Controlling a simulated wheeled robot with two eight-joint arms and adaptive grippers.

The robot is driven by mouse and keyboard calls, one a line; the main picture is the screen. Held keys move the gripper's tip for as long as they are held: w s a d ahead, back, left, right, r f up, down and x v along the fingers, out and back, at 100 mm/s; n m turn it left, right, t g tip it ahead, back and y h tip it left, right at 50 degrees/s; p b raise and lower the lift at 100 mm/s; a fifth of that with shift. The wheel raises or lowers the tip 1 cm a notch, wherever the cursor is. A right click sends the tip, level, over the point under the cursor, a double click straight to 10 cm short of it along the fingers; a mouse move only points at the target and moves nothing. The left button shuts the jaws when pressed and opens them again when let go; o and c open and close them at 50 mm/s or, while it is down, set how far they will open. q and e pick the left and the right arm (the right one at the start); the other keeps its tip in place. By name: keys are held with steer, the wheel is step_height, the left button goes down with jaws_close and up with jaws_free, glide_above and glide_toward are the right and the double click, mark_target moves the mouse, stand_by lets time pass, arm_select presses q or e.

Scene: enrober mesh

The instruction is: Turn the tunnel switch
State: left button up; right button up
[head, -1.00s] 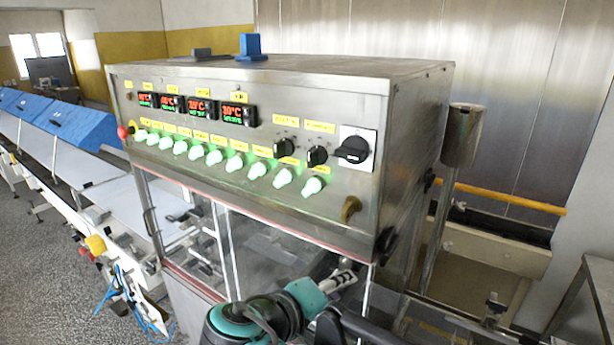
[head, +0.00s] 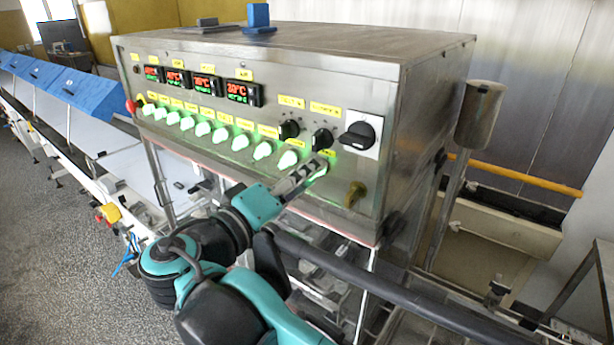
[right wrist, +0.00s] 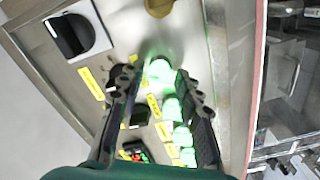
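A row of green-lit knob switches (head: 221,135) runs along the front of a steel control box (head: 385,200). Their yellow labels are too small to read, so I cannot tell which is the tunnel switch. My right gripper (head: 310,171) is at the right end of this row, hiding the rightmost lit knob in part. In the right wrist view, the fingers (right wrist: 157,82) are open and apart, with the rightmost lit knob (right wrist: 161,71) between or just beyond their tips. Contact cannot be told. My left gripper is not in view.
Two small black knobs (head: 321,139) and a large black rotary switch (head: 359,136) sit close above and right of the gripper. A brass fitting (head: 355,194) sticks out below. A red button (head: 131,106) is at the far left. A conveyor (head: 85,145) runs left.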

steer(key=shift+w+d, duration=0.1)
steer(key=shift+w, duration=0.05)
jaws_close()
steer(key=shift+n, duration=0.3)
steer(key=shift+n+p, duration=2.25)
steer(key=shift+n, duration=3.35)
